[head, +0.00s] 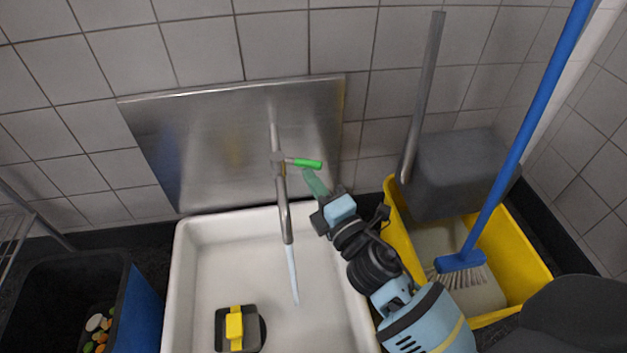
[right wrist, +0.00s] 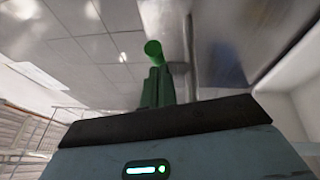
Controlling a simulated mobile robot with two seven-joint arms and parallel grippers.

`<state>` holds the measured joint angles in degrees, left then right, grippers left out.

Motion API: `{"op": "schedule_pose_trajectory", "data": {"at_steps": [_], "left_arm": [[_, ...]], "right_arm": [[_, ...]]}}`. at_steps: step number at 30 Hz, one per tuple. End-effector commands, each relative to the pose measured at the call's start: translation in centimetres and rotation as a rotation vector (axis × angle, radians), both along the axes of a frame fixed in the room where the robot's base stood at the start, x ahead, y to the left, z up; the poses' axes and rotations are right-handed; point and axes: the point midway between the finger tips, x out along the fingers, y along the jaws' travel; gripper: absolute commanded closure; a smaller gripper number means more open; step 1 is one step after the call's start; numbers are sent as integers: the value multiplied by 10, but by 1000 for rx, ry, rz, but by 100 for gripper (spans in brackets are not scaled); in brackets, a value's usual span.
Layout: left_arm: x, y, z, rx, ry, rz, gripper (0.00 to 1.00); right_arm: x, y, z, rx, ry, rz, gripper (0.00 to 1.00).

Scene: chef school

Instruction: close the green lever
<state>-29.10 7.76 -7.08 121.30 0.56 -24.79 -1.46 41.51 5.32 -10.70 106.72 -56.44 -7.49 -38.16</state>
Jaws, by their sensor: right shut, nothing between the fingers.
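The green lever (head: 308,163) sticks out to the right from the steel faucet (head: 280,165) over the white sink. A pale stream of water (head: 292,275) runs from the spout into the sink. My right gripper (head: 314,183) is shut and empty, its green fingertips just below the lever's outer end. In the right wrist view, the closed green fingers (right wrist: 158,88) point up at the round end of the lever (right wrist: 153,48). Whether they touch it I cannot tell. My left gripper is not in view.
The white sink (head: 183,270) holds a black and yellow item (head: 235,325). A steel backplate (head: 215,140) stands behind the faucet. On the right are a yellow mop bucket (head: 525,265) and a blue broom (head: 520,140). A dark bin (head: 60,275) stands on the left.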

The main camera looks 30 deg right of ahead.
Motion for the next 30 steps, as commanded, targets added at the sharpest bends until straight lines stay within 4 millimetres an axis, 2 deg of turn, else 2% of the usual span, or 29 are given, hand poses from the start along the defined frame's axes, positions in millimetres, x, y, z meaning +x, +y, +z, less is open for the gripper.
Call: {"op": "schedule_pose_trajectory", "data": {"at_steps": [7,12,19,30], "left_arm": [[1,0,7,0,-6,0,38],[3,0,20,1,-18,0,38],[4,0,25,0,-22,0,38],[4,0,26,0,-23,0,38]], "right_arm": [[2,-4,2,-5,-2,45,100],[8,-15,4,-9,-2,165,100],[18,-26,1,-5,-1,322,100],[26,-33,0,1,0,338,100]]}}
